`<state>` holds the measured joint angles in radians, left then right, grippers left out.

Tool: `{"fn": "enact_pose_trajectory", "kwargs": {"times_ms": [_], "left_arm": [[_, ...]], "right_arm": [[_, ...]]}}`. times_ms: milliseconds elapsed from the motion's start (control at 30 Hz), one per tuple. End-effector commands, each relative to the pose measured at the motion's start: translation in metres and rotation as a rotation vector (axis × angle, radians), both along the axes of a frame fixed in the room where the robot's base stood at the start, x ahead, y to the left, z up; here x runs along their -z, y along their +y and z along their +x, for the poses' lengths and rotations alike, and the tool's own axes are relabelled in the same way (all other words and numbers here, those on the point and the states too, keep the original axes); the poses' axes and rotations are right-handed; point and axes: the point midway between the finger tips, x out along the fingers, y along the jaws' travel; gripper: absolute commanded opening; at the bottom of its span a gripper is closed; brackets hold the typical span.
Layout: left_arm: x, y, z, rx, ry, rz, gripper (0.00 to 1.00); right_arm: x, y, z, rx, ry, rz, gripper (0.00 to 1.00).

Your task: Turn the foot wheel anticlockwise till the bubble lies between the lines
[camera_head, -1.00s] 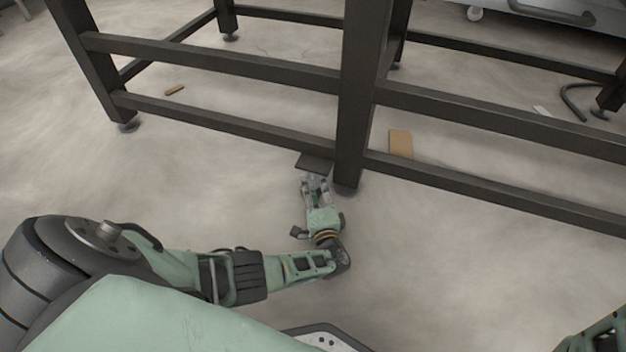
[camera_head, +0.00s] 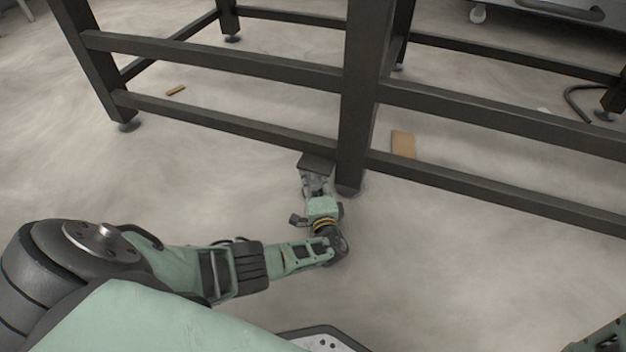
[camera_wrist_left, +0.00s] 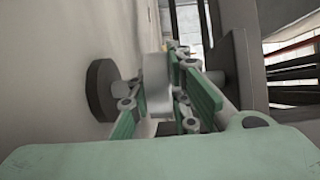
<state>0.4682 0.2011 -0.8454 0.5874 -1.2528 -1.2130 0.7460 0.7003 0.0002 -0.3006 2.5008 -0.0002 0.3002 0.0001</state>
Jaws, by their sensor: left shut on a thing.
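The foot wheel (camera_wrist_left: 155,82) is a pale grey disc in the left wrist view, between the dark round foot pad (camera_wrist_left: 102,90) and the dark leg (camera_wrist_left: 238,72). My left gripper (camera_wrist_left: 168,92) has its green-backed fingers on either side of the wheel and is shut on it. In the head view my left gripper (camera_head: 316,182) is low, beside the bottom of the middle leg (camera_head: 352,130); the wheel cannot be made out there. A dark flat piece (camera_head: 317,162) shows at its fingertips. No bubble or lines are visible. My right gripper is out of view.
The dark frame's lower rail (camera_head: 220,124) runs just beyond my left gripper. A brown block (camera_head: 403,145) and a small brown strip (camera_head: 176,90) lie on the floor. A bent dark bar (camera_head: 578,102) is at right. The floor in front of the frame is clear.

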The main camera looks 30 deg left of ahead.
Motion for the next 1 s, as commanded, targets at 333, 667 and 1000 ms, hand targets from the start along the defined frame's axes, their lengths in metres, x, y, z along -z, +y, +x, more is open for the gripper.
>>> {"fn": "enact_pose_trajectory", "kwargs": {"times_ms": [333, 667, 1000], "left_arm": [[0.005, -0.001, 0.002, -0.061, -0.006, -0.004, 0.0], [0.003, 0.001, 0.003, -0.32, 0.001, -0.004, 0.0], [0.001, 0.0, 0.0, -0.39, 0.002, -0.003, 0.0]], "right_arm": [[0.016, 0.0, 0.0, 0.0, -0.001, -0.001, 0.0], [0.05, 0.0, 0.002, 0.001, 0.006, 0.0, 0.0], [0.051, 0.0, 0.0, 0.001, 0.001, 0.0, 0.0]]}}
